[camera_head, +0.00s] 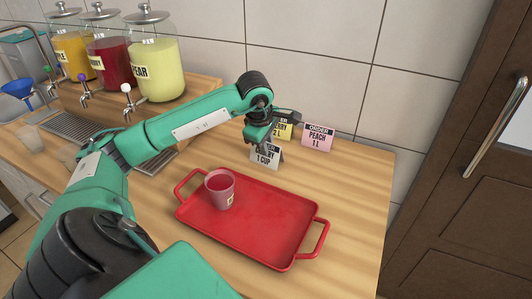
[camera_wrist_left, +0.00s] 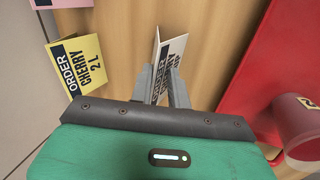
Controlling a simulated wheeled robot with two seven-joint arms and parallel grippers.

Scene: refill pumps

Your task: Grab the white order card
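The white order card (camera_head: 266,157), reading 1 cup, stands folded on the wooden counter just behind the red tray. My left gripper (camera_head: 262,141) points down at its upper part and hides some of its print. In the left wrist view the two grey fingers (camera_wrist_left: 161,82) are close together, with the white card (camera_wrist_left: 172,52) between and beyond their tips. Whether the fingers press on the card cannot be made out. My right gripper is not in view.
A yellow cherry card (camera_head: 284,131) and a pink peach card (camera_head: 318,136) stand close behind. The red tray (camera_head: 262,247) holds a cup of red drink (camera_head: 220,190). Juice dispensers (camera_head: 155,70) stand at the back left. The counter's right side is clear.

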